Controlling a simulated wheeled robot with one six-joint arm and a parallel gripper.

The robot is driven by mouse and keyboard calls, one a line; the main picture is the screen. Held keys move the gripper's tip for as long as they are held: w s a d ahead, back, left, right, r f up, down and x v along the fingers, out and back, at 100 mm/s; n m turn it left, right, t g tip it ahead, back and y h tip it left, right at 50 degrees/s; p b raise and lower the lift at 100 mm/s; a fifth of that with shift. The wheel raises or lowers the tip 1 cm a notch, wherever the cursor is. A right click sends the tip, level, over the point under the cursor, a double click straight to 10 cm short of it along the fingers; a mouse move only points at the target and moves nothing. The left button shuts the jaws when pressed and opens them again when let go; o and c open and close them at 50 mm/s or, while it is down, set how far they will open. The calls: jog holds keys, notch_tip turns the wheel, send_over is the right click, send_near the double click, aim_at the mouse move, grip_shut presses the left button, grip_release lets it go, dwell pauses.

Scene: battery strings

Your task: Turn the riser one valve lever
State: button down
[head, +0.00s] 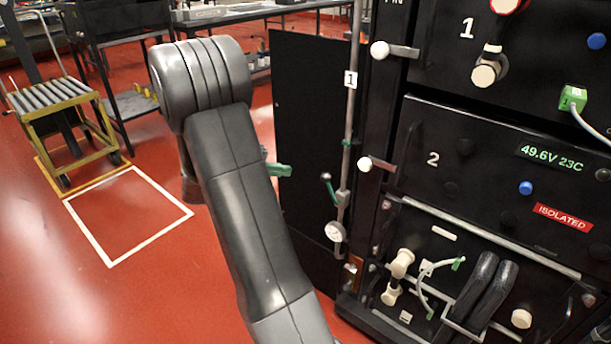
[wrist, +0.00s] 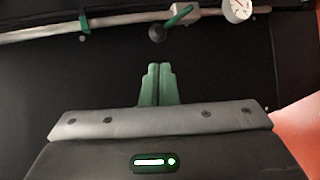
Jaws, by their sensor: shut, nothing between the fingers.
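Riser one is a grey pipe (head: 349,110) with a white "1" label, running upright beside the rack in the head view. Its valve lever (head: 331,190) is green with a dark round knob and slants up and left from the valve body. In the wrist view the lever (wrist: 178,19) points down and left, with its knob (wrist: 156,33) above my fingertips. My gripper (wrist: 157,68) has green fingers, shut and empty, apart from the knob. In the head view my gripper (head: 283,169) shows only partly behind my arm, left of the lever.
A round gauge (head: 334,231) sits on the pipe just below the valve. A black panel (head: 305,110) stands behind the pipe. The battery rack (head: 480,130) with white-knobbed levers is at right. A roller cart (head: 65,110) and open red floor (head: 130,275) lie left.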

aim_at(330, 189)
jog(key=w+a+f+n+t+h+p, duration=0.1)
jog(key=w+a+f+n+h+p, duration=0.1)
jog(key=a+f+h, duration=0.4)
jog(key=w+d+b, duration=0.1)
jog(key=d+b, duration=0.1)
jog(key=d, duration=1.1)
jog(key=shift+w+r+t, duration=0.2)
jog(key=shift+w+t, duration=0.1)
jog(key=shift+r+m+y+b, duration=0.1)
jog(key=shift+m+y+b, duration=0.2)
